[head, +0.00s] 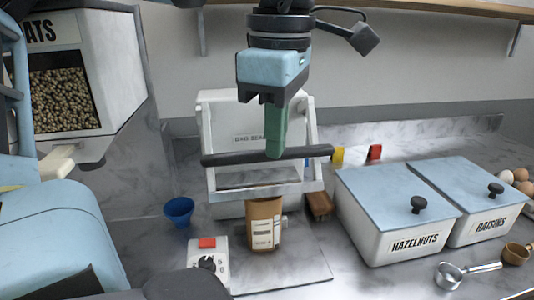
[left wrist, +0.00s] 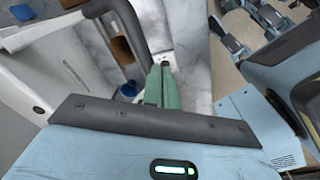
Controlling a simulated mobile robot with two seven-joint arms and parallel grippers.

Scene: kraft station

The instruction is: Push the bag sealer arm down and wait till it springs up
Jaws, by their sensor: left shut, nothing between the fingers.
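The bag sealer (head: 228,112) is a white frame on the counter with a dark horizontal handle bar (head: 230,158) across its front. A brown kraft bag (head: 264,222) with a pale label stands upright at the sealer, below its white crossbar; brown also shows in the left wrist view (left wrist: 122,50). My left gripper (head: 276,152) points down with its green fingers shut and empty. Its tips overlap the middle of the handle bar; I cannot tell whether they touch it. The green fingers also show in the left wrist view (left wrist: 160,86). My right gripper is not in view.
A blue cup (head: 179,211) and a white control box (head: 208,262) with a red top stand left of the bag. White hazelnut (head: 385,238) and raisin (head: 490,226) bins stand at the right, with metal scoops in front. A dispenser (head: 110,60) hangs at the upper left.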

